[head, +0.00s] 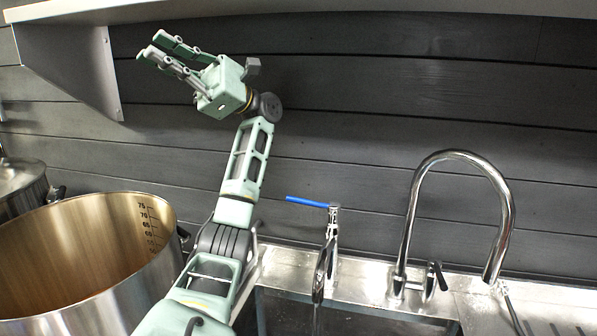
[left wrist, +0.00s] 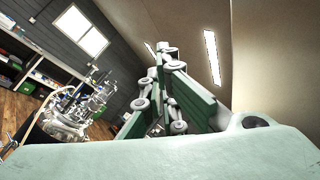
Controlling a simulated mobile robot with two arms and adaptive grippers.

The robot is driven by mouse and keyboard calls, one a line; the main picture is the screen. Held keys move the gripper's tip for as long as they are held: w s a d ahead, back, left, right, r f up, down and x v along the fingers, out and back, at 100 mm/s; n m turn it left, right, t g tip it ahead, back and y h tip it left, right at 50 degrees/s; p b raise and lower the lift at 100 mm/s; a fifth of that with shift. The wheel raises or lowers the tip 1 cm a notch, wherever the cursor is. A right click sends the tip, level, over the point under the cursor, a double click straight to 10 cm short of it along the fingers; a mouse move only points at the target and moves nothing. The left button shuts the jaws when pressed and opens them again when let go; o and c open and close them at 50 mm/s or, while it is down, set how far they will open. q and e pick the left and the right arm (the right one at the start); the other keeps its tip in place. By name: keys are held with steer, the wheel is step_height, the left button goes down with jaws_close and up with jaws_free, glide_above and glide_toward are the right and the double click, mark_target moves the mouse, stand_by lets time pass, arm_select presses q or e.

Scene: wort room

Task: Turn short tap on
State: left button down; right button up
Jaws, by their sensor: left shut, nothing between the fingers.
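The short tap (head: 329,246) stands at the back edge of the sink in the head view. It is chrome, and its blue lever (head: 306,201) points left, roughly level. My right gripper is out of view.
A tall curved chrome tap (head: 459,158) stands right of the short tap. A large open steel pot (head: 162,232) is at the left, near my left arm. A shelf (head: 300,10) with a bracket (head: 75,65) overhangs the top. The wall space above the short tap is clear.

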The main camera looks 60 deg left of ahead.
arm_select(q)
steer(key=a+f+m+t+y+p, duration=0.2)
steer(key=a+f+m+t+y, duration=0.2)
steer(key=a+f+t+y, duration=0.6)
steer(key=n+t+h+p, duration=0.2)
steer(key=t+h, duration=0.1)
steer(key=t, duration=1.3)
glide_above(312, 203)
steer(key=s+a, duration=0.2)
steer(key=a, duration=0.1)
step_height(312, 203, down, 10)
steer(key=p+x, duration=0.2)
steer(key=x, duration=0.8)
steer(key=shift+p, duration=0.35)
steer(key=shift+f, duration=0.1)
